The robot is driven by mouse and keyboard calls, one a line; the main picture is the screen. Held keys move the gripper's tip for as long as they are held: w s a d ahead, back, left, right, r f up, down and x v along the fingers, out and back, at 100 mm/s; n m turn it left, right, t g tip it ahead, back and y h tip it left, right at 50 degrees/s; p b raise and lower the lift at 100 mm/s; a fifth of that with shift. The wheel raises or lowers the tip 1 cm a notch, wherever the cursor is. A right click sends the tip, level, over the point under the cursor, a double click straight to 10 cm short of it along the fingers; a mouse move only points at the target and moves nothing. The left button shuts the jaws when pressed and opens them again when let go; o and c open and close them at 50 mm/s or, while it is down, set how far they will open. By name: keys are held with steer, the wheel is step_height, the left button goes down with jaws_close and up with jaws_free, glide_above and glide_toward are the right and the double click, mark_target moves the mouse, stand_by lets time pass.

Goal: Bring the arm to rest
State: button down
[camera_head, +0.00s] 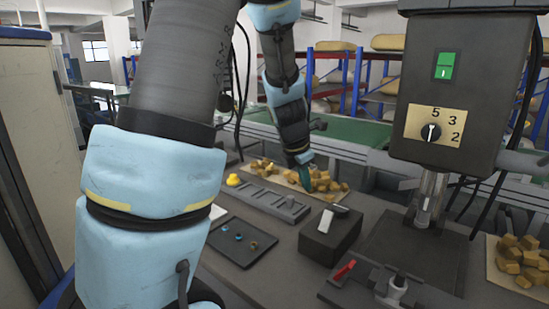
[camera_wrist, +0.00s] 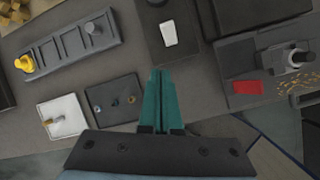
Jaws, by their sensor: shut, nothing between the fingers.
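My gripper (camera_head: 306,180) hangs from my arm above the far side of the bench in the head view, with its teal fingers pointing down. In the wrist view my gripper (camera_wrist: 160,74) has its two teal fingers together with nothing between them. It appears to be above the bench (camera_wrist: 195,128), apart from the things on it. My light blue and grey arm fills much of the left of the head view and hides part of the bench.
A grey slotted rack (camera_head: 270,200), a dark tray (camera_head: 240,243) with small rings, and a black block (camera_head: 330,232) stand on the bench. A machine with a dial (camera_head: 430,131) rises at right, near a vise (camera_head: 392,288) and a red piece (camera_head: 343,270). Wooden blocks (camera_head: 325,182) lie behind.

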steer(key=s+a+f+m+g+y+b, duration=0.1)
steer(key=s+a+f+m, duration=0.1)
steer(key=s+a+m, duration=0.4)
steer(key=s+a+f+m+g+y+b, duration=0.1)
steer(key=s+a+m, duration=0.6)
steer(key=a+m, duration=0.7)
step_height(320, 180, down, 2)
steer(key=m+y+b, duration=0.1)
steer(key=m, duration=0.2)
steer(key=shift+s+m, duration=0.25)
steer(key=shift+m, duration=0.15)
